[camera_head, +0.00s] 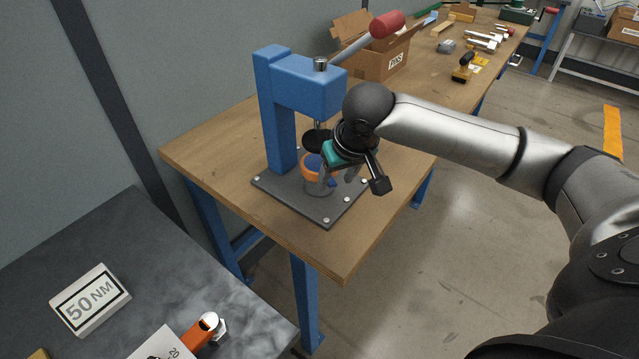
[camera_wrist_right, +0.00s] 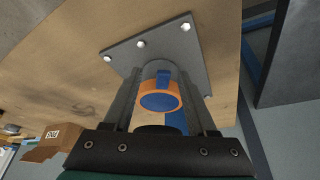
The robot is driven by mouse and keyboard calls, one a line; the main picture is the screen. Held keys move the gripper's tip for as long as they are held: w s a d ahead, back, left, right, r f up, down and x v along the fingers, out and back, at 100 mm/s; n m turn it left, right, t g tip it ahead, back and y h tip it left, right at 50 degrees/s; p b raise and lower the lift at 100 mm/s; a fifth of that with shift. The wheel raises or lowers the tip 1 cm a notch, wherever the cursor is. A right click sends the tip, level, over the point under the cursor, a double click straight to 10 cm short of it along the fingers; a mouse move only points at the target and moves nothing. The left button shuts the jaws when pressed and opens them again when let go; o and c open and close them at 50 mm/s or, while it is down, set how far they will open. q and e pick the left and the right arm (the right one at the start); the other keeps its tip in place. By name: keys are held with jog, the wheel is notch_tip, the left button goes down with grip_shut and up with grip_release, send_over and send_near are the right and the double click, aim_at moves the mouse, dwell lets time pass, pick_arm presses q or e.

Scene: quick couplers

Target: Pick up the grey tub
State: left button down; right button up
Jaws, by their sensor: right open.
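The grey tub (camera_head: 318,188) is a small grey cylinder standing on the dark base plate of a blue press. An orange ring and a blue part sit at its top. It also shows in the right wrist view (camera_wrist_right: 158,68), below the orange ring (camera_wrist_right: 158,88) and a blue disc (camera_wrist_right: 158,101). My right gripper (camera_head: 336,178) is open at the tub, partly covering it in the head view. In the right wrist view its two fingers lie on either side of the tub; I cannot tell whether they touch it. My left gripper is not in view.
The blue press (camera_head: 275,110) has a black ram (camera_head: 317,139) directly above the tub and a red-handled lever (camera_head: 387,24). The dark base plate (camera_head: 325,213) is bolted to the wooden bench (camera_head: 215,150). A cardboard box (camera_head: 380,58) and tools stand behind. A dark table (camera_head: 110,240) is at the lower left.

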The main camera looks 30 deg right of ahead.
jog(key=b+x, duration=0.1)
jog(key=x, duration=0.2)
jog(key=b+x, duration=0.1)
jog(key=x, duration=0.2)
jog(key=shift+a+r, duration=0.1)
jog(key=shift+a, duration=0.15)
grip_shut()
dwell(0.4)
